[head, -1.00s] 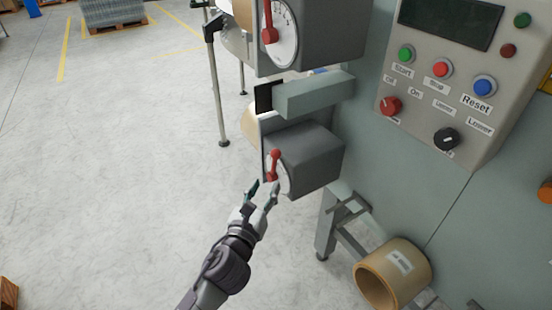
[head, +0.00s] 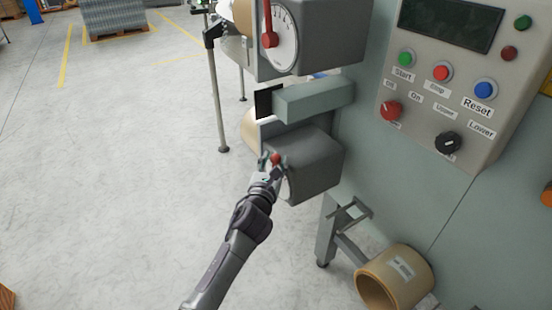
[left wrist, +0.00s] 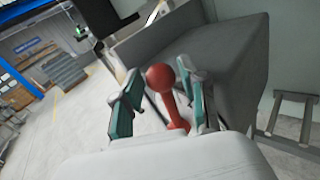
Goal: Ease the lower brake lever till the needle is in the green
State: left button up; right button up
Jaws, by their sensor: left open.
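The lower brake lever (left wrist: 160,78) is red with a ball knob and stands between the open fingers of my left gripper (left wrist: 157,105) in the left wrist view. Clear gaps show on both sides of it. In the head view, its red knob (head: 276,158) shows between the fingertips of my left gripper (head: 270,161), in front of the lower grey brake box (head: 315,165). My gripper hides most of the lower dial, so its needle and green zone cannot be read. My right gripper is not in view.
An upper brake box with a red lever (head: 269,35) and white dial (head: 285,40) sits above. A grey-green bar (head: 315,100) juts out between the boxes. A control panel (head: 445,85) is at right. A cardboard core (head: 395,278) lies low down. Open floor lies left.

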pick_arm(q)
jog(key=shift+w+d, duration=0.15)
jog(key=shift+w, duration=0.6)
grip_shut()
